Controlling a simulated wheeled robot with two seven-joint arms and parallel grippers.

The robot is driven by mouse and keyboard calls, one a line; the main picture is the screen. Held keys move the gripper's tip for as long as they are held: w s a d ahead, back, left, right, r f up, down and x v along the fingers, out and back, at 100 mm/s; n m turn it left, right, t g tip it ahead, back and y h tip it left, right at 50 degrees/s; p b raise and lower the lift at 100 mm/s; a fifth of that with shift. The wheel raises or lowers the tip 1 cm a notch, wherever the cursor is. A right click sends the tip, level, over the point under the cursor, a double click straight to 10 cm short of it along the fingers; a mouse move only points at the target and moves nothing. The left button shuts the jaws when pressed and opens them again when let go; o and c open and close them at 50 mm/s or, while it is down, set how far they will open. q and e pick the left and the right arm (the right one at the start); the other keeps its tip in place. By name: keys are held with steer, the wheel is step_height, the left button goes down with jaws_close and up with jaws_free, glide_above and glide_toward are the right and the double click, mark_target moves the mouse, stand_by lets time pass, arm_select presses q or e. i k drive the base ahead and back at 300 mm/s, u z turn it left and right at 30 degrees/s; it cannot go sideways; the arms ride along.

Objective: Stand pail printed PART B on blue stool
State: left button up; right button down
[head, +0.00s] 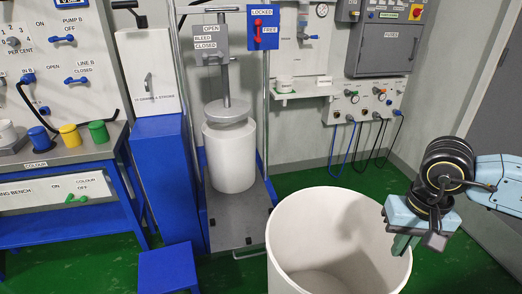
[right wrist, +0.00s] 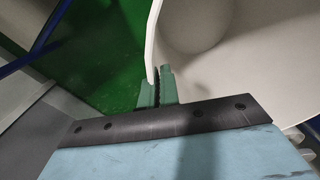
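A large white open pail (head: 292,252) fills the lower middle of the head view, its mouth facing up and its inside empty. No print shows on the visible part, and its base is cut off, so I cannot tell whether it touches the floor. The blue stool (head: 168,268) stands to its left, partly cut off by the lower edge. My right gripper (head: 404,243) is at the pail's right rim. In the right wrist view its green fingers (right wrist: 157,92) close on the pail's wall (right wrist: 240,70), one on each side. My left gripper is not in view.
A white drum (head: 231,160) stands under a press plate on a grey platform (head: 239,219) behind the pail. A blue cabinet (head: 165,180) and a bench with coloured cups (head: 70,136) are at the left. Green floor (head: 455,265) is clear at the right.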

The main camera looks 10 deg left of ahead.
mark_target(166, 266)
steer(key=u, duration=1.4)
steer(key=i, duration=0.45)
